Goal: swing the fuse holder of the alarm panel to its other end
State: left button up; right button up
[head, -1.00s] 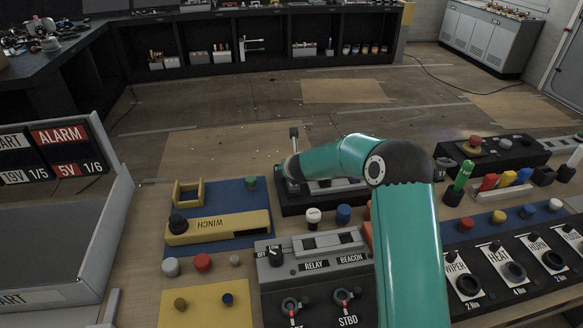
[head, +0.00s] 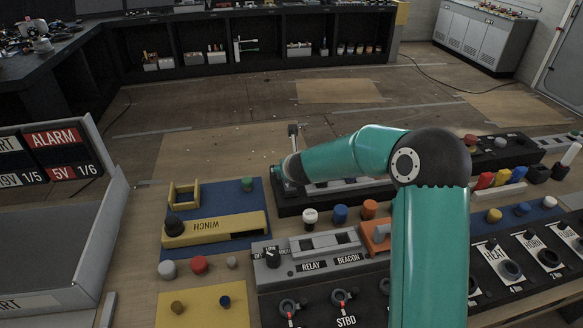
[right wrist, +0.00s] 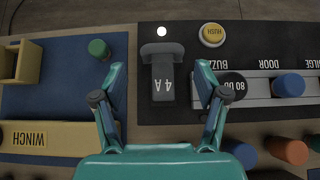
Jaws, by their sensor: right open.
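The alarm panel (right wrist: 187,123) is a black board with a yellow HUSH button and a grey strip labelled BUZZ, DOOR and BILGE. Its fuse holder (right wrist: 163,75) is a dark grey T-shaped piece marked 4 A, at the panel's left end. In the head view a small post (head: 293,131) that looks like it sticks up beyond my wrist. My right gripper (right wrist: 159,82) is open, with one finger on each side of the fuse holder and visible gaps to it. In the head view my arm hides part of the panel (head: 290,206) and the fingers. My left gripper is out of view.
The blue board with the yellow WINCH bar (head: 215,228) lies left of the alarm panel, with a green knob (right wrist: 98,48) close to my left finger. Blue (head: 340,214) and orange knobs and the RELAY/BEACON box (head: 315,266) stand in front.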

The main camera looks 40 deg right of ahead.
jog(key=v, duration=0.5)
dwell(0.5)
